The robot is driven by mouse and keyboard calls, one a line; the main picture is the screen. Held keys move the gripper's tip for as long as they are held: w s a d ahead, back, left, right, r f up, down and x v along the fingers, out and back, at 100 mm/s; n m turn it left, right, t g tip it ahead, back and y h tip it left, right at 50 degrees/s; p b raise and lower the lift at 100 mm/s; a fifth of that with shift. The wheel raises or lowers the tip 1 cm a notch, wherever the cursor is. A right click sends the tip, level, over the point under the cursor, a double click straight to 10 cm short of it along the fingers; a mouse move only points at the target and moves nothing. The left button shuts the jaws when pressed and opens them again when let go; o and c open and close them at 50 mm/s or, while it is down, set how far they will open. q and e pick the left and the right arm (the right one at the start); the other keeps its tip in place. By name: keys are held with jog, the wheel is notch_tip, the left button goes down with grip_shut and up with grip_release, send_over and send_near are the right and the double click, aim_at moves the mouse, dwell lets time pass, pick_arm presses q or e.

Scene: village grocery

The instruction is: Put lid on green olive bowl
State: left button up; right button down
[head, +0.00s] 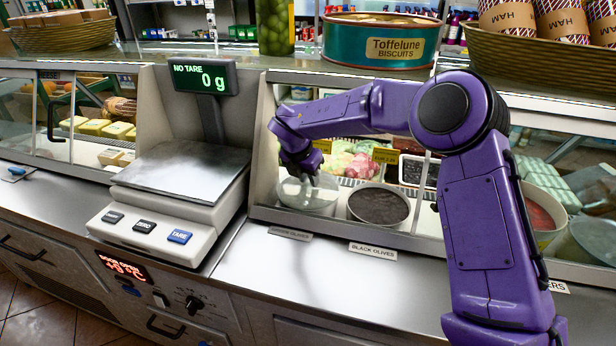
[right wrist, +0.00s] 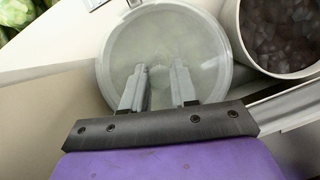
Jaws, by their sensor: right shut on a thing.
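A clear round lid (right wrist: 125,60) is between the fingers of my right gripper (right wrist: 158,82), which is shut on the lid's central knob. In the head view my right gripper (head: 308,182) points down into the display case over the green olive bowl (head: 310,203), behind the partly legible olives label (head: 290,234). The lid lies over the round bowl there; I cannot tell whether it fully rests on the rim. The bowl's contents are hidden by the lid and gripper. My left gripper is not in view.
An open black olive bowl (head: 378,206) stands close to the right and also shows in the right wrist view (right wrist: 281,35). A scale (head: 185,173) stands to the left. The counter front (head: 310,275) is clear. A biscuit tin (head: 379,42) stands above the case.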

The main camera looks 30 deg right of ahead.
dwell(0.6)
jog(key=shift+c, duration=1.6)
grip_release()
jog(key=shift+r+p, duration=2.2)
jog(key=shift+r, duration=1.3)
grip_shut()
